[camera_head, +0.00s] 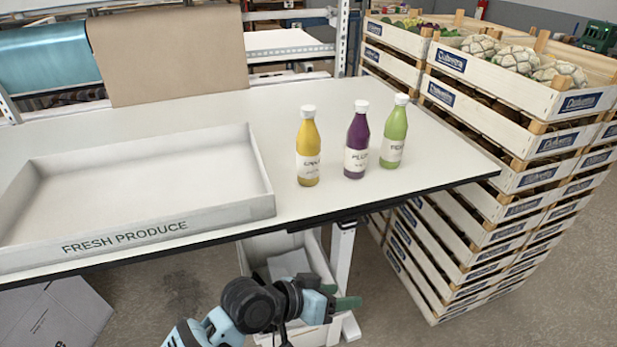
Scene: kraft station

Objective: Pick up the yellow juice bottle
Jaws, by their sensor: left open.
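The yellow juice bottle (307,150) stands upright on the white table, with a white cap and a white label. It is the leftmost of three bottles. A purple bottle (357,142) and a green bottle (394,134) stand to its right. My left gripper (350,303) is at the bottom of the view, below and in front of the table edge, pointing right. Its greenish fingers are open and empty, well apart from the bottles. My right gripper is not in view.
A shallow white tray (262,190) marked FRESH PRODUCE lies left of the yellow bottle. The table's dark front edge (400,201) lies between my gripper and the bottles. Stacked wooden crates (520,180) stand at the right. A white bin (318,258) is under the table.

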